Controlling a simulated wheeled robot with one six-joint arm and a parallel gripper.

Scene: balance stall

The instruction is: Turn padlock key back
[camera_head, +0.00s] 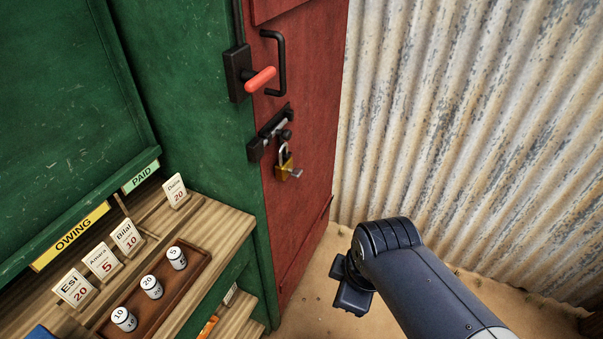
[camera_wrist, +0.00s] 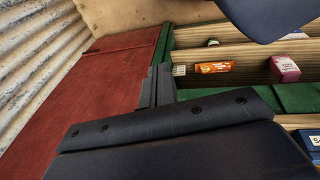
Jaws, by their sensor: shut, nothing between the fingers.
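A brass padlock (camera_head: 285,165) hangs by its shackle from the dark bolt (camera_head: 272,130) on the red door (camera_head: 310,110). A grey key (camera_head: 295,173) sticks out of the front of its body. My gripper (camera_head: 352,290) is low in front of the door, below and to the right of the padlock and well apart from it. In the wrist view my gripper's fingers (camera_wrist: 154,88) are together and empty, pointing along the edge between the red door (camera_wrist: 90,105) and the green stall. The padlock does not show in the wrist view.
A red-tipped latch lever (camera_head: 260,79) and a black pull handle (camera_head: 280,62) stick out above the padlock. The wooden counter (camera_head: 225,228) with name cards and a tray (camera_head: 195,268) of white weights lies at left. Corrugated wall (camera_head: 470,120) stands at right.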

